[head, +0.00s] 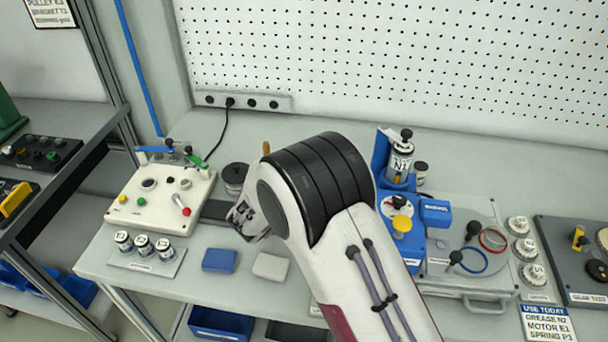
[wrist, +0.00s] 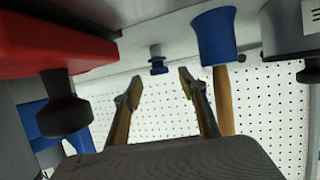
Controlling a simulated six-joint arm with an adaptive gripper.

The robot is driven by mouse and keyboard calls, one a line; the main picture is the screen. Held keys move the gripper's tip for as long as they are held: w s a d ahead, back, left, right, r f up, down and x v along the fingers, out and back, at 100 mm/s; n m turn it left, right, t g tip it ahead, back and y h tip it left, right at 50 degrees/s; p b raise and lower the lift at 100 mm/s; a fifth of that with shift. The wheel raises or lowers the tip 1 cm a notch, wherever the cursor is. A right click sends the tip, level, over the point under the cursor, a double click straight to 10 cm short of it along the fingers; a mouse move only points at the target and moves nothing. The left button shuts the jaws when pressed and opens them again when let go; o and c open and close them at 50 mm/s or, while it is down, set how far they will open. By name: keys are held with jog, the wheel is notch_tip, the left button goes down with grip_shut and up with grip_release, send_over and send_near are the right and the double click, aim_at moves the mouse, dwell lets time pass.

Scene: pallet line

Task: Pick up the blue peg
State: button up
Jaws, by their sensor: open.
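In the wrist view, the bench surface is at the top. In the head view, my fingertips cannot be made out.
A red part with a black knob (wrist: 64,108) is close on the left. In the head view, a white control box (head: 160,200), labelled jars (head: 143,245) and blue and white blocks (head: 220,260) lie left.

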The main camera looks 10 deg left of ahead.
jog(key=shift+x, duration=1.6)
grip_shut()
